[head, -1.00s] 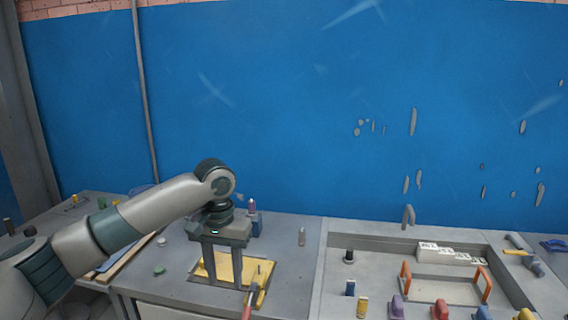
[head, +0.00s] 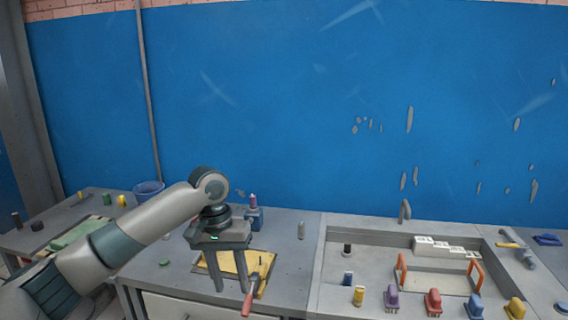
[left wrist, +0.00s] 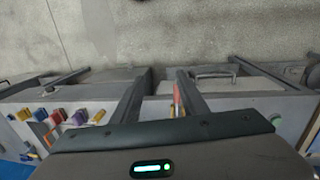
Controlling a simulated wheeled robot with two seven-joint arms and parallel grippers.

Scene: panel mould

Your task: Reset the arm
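My left gripper (head: 230,288) hangs fingers-down over the left part of the workbench, in front of a yellow panel (head: 229,262). Its two fingers stand clearly apart with nothing between them, so it is open and empty. The left wrist view also shows the two spread fingers (left wrist: 158,97), with the floor and bench edge beyond them. My left arm comes in from the lower left and bends down at the wrist. Whether the fingertips touch anything is hard to tell. My right gripper is in neither view.
A red-handled tool (head: 246,304) lies beside the fingers. A recessed tray (head: 375,242) with orange handles (head: 476,272) is at right, with several coloured grips along its front. A blue bucket (head: 148,190) stands behind my arm. The blue wall (head: 300,110) closes off the back.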

